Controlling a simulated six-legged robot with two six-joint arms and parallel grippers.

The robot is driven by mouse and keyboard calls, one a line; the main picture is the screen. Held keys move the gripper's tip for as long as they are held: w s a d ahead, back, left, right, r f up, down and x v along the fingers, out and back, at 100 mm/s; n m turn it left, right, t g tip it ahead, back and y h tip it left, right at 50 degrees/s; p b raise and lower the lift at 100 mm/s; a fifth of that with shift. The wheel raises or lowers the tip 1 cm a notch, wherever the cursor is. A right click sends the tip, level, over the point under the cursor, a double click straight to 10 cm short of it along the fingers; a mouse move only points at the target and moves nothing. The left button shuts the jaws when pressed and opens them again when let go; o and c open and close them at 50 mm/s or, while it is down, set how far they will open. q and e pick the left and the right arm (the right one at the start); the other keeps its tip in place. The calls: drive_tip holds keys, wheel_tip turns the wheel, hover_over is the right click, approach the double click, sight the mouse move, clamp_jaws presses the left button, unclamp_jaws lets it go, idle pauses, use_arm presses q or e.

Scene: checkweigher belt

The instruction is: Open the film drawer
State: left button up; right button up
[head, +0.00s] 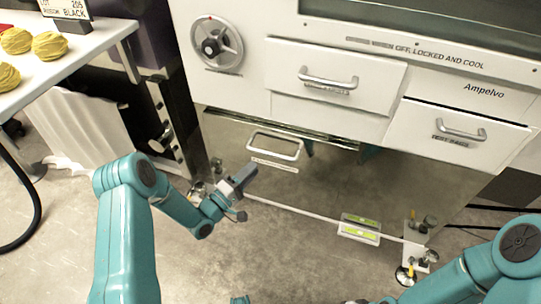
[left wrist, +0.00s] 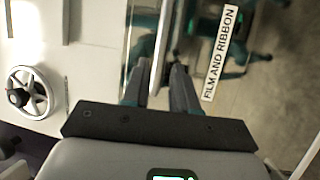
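The film drawer (head: 258,137) has a mirror-like front, low on the machine. Its pale bar handle (head: 275,147) has a small label below it, too small to read in the head view. In the left wrist view the label (left wrist: 221,53) reads "FILM AND RIBBON". My left gripper (head: 244,178) is in front of the machine, lower left of the handle in the head view. In the left wrist view the gripper (left wrist: 159,72) has its two fingers apart; a pale strip, perhaps the handle, shows between them. I cannot tell whether they touch it. My right gripper is out of view.
A handwheel (head: 217,44) is at the machine's upper left. A spirit level (head: 360,228) sits low on the machine. A table with yellow yarn balls (head: 49,46) stands left.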

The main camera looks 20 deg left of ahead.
sight(269, 152)
use_arm(q)
drive_tip(key=b+x, duration=0.1)
drive_tip(key=x, duration=0.8)
drive_tip(key=shift+s, duration=0.1)
clamp_jaws()
